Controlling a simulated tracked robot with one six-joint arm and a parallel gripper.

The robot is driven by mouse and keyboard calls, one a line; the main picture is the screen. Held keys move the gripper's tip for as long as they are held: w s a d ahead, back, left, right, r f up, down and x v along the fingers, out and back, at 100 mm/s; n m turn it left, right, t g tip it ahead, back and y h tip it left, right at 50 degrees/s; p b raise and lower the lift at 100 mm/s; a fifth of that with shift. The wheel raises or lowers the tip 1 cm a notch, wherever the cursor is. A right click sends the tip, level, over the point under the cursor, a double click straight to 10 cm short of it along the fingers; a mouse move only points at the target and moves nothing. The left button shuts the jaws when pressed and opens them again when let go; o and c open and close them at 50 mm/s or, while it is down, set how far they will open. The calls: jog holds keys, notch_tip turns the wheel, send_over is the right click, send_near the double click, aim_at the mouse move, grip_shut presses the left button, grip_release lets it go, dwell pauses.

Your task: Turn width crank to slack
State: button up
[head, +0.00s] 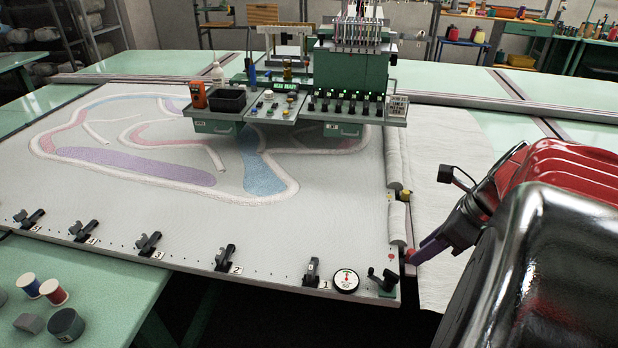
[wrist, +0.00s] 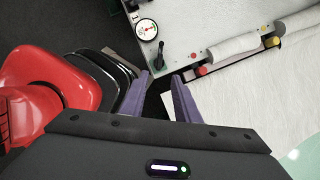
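The width crank (head: 383,281) is a small black crank at the near right corner of the cloth frame. Its black handle also shows in the wrist view (wrist: 160,53), just beyond my fingertips.
Numbered black clamps (head: 225,258) line the frame's near edge. A fabric roll (head: 397,222) with red and yellow knobs runs along the right edge. A green tufting machine with a control panel (head: 275,105) stands over the cloth. Spools (head: 54,291) lie at the left table.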

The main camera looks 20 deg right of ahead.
aim_at(393, 273)
jog(key=x, duration=1.2)
jog(key=shift+w+f, duration=0.1)
jog(key=shift+f, duration=0.15)
grip_shut()
